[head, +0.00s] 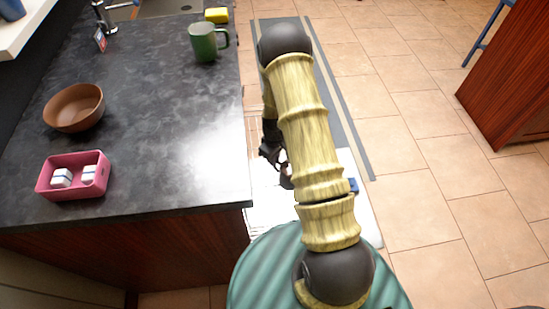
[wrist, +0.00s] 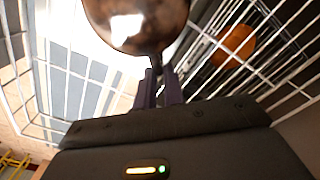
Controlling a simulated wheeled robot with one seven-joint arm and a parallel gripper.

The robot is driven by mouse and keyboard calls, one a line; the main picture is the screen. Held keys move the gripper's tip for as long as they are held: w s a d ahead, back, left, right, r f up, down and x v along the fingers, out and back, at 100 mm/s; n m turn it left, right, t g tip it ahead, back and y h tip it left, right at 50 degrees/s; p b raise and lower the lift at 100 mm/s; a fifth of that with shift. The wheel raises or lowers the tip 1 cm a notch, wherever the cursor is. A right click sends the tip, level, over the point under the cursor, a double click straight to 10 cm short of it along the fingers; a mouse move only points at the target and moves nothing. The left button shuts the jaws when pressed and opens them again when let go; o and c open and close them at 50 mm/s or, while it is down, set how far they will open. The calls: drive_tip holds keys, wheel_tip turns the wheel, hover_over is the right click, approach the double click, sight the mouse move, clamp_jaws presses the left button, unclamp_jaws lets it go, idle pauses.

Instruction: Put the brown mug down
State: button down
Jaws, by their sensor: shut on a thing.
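The brown mug (wrist: 168,32) is at the top of the wrist view, shiny with a bright glare and partly cut off by the picture edge. My gripper (wrist: 161,84) is shut on it, with its purple fingers at the mug's near side. In the head view my gripper (head: 272,153) hangs beside the counter, partly behind my arm. A small part of the brown mug (head: 286,178) shows below it. White wire rack bars surround the mug in the wrist view. I cannot tell whether the mug touches the rack.
A white wire rack (head: 262,213) lies low beside the counter (head: 180,130). An orange round thing (wrist: 238,42) is at the rack's right in the wrist view. On the counter are a green mug (head: 204,42), a brown bowl (head: 75,108) and a pink tray (head: 74,190). Its middle is clear.

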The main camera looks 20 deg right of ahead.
drive_tip(key=shift+f, duration=0.15)
drive_tip(key=c, duration=1.5)
unclamp_jaws()
wheel_tip(320, 180, up, 12)
drive_tip(key=shift+p, duration=0.35)
drive_tip(key=shift+r, duration=0.2)
drive_tip(key=s+a+r+m+t, duration=0.1)
drive_tip(key=s+a+r+m, duration=0.1)
drive_tip(key=s+r, duration=0.6)
drive_tip(key=s+a+r+m+t, duration=0.1)
drive_tip(key=s+a+r+m, duration=0.2)
drive_tip(key=s+r, duration=0.5)
drive_tip(key=shift+s+r+m+t, duration=0.3)
drive_tip(key=shift+r+m, duration=0.3)
drive_tip(key=shift+r, duration=0.15)
